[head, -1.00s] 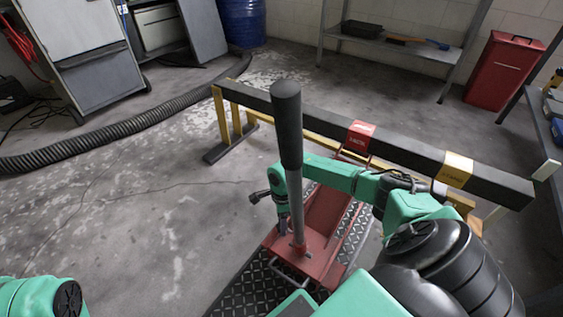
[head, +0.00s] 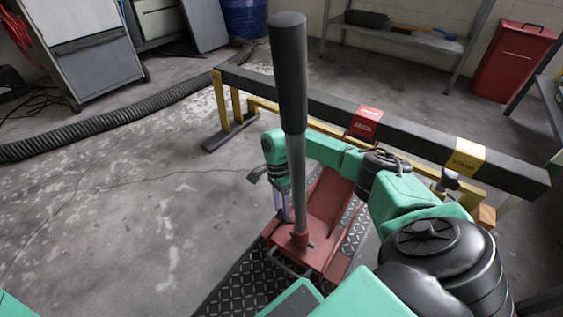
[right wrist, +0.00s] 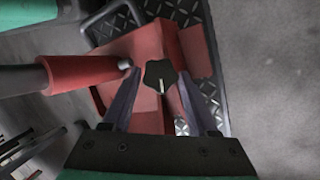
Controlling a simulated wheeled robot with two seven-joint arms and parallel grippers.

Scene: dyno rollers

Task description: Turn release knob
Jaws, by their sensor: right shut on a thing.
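The release knob (right wrist: 158,78) is a small black, lobed knob with a pale mark, on the red body of the floor jack (right wrist: 140,50). In the right wrist view my right gripper (right wrist: 161,76) has a finger on each side of it and is shut on it. In the head view the right gripper (head: 283,212) points down beside the base of the jack's upright handle (head: 290,80), and the knob is hidden. The red jack (head: 325,200) stands on a dark tread plate. My left gripper is out of view.
A black beam (head: 420,149) with red and yellow labels runs behind the jack on yellow supports. A thick black hose (head: 100,133) lies on the floor at left. A grey cabinet (head: 85,60), shelf (head: 400,35) and red bin (head: 512,60) stand at the back.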

